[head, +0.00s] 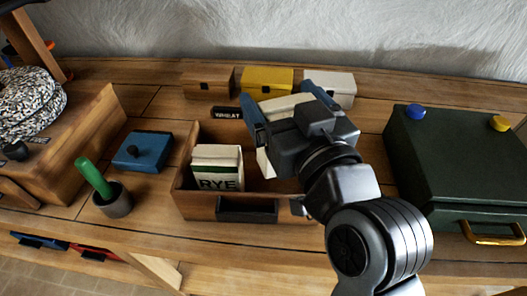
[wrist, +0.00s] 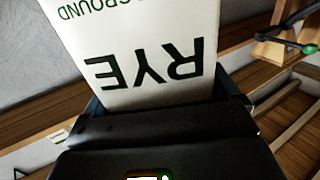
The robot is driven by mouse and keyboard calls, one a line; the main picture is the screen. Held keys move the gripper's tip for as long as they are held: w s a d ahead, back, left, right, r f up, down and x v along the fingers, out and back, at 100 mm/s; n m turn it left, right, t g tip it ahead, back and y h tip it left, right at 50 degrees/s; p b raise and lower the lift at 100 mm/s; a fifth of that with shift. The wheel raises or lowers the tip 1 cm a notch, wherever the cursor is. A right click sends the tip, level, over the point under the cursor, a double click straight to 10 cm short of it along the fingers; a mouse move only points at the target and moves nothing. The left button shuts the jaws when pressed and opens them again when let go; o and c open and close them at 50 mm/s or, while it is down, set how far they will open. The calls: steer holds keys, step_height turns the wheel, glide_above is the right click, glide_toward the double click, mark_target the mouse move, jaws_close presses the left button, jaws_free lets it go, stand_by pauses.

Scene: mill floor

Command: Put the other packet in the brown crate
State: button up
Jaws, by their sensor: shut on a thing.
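My gripper (head: 283,101) is shut on a white packet (head: 279,107), held above the back right part of the brown crate (head: 186,207). In the wrist view the held packet (wrist: 150,50) fills the jaws and reads "RYE" and "GROUND", upside down. Another white packet (head: 217,170) marked "RYE", with a green band, stands upright in the left part of the crate. A white patch (head: 264,164) shows below my gripper over the crate; I cannot tell whether it is the held packet's lower end or something else. My arm hides the crate's right side.
A dark green chest (head: 455,165) stands right, a blue box (head: 143,152) and a cup with a green-handled tool (head: 112,202) left. Behind are a "WHEAT" sign (head: 228,113) and brown (head: 208,82), yellow (head: 267,80) and white (head: 332,87) boxes.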

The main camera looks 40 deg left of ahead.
step_height(320, 180, down, 7)
steer(key=shift+r, duration=0.1)
stand_by(0.3)
steer(key=shift+b, duration=0.3)
steer(key=shift+f+b, duration=0.35)
steer(key=shift+f, duration=0.25)
steer(key=o, duration=1.5)
steer(key=shift+o, duration=0.2)
steer(key=shift+r+p, duration=0.3)
steer(key=shift+r, duration=0.2)
steer(key=b+v, duration=0.2)
steer(key=v, duration=1)
